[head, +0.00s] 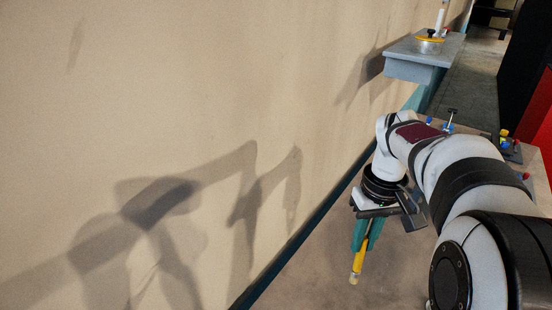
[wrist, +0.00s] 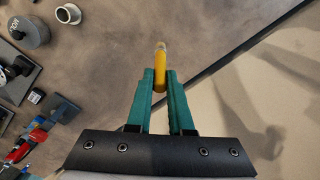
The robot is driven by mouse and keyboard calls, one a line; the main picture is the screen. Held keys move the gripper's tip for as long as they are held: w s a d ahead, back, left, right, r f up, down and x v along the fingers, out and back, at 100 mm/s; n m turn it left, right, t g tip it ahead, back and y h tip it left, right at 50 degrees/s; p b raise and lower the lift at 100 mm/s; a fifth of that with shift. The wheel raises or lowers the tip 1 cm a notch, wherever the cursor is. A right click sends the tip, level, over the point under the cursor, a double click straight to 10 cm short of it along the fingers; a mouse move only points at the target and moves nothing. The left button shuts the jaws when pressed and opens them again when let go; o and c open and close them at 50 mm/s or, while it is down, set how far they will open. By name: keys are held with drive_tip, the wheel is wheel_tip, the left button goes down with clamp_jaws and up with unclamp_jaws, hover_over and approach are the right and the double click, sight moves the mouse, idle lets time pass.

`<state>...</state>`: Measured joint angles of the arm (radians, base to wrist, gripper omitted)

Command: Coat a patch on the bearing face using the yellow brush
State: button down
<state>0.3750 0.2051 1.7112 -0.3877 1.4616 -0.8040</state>
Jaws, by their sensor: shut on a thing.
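My gripper (head: 361,238) points down in the head view, in front of the pale wall. Its teal fingers are shut on the yellow brush (head: 357,264), which hangs below them with a pale tip at its lower end. In the wrist view the fingers (wrist: 160,86) close on both sides of the yellow brush (wrist: 160,72), and its pale end points away from the camera. The brush is in the air, and I see it touch nothing but the fingers. I cannot make out for sure which surface is the bearing face.
A grey shelf (head: 407,72) on the wall carries a yellow-rimmed metal piece (head: 430,44). In the wrist view a grey round pot (wrist: 30,32), a pale ring or cup (wrist: 69,14) and a red object (wrist: 37,136) lie at left.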

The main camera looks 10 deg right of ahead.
drive_tip(key=s+d+f+g, duration=0.1)
drive_tip(key=s+d+f, duration=0.3)
drive_tip(key=s+d, duration=0.45)
drive_tip(key=s+d+f+g, duration=0.25)
drive_tip(key=s+d, duration=0.25)
drive_tip(key=d, duration=0.7)
wheel_tip(320, 180, down, 6)
drive_tip(key=t, duration=0.1)
drive_tip(key=shift+s+f+y, duration=0.15)
drive_tip(key=shift+f+y, duration=0.1)
drive_tip(key=shift+y, duration=0.05)
drive_tip(key=shift+f, duration=0.6)
idle(0.3)
drive_tip(key=s+v, duration=0.1)
drive_tip(key=v, duration=0.6)
drive_tip(key=shift+s+a, duration=0.25)
drive_tip(key=shift+r, duration=0.15)
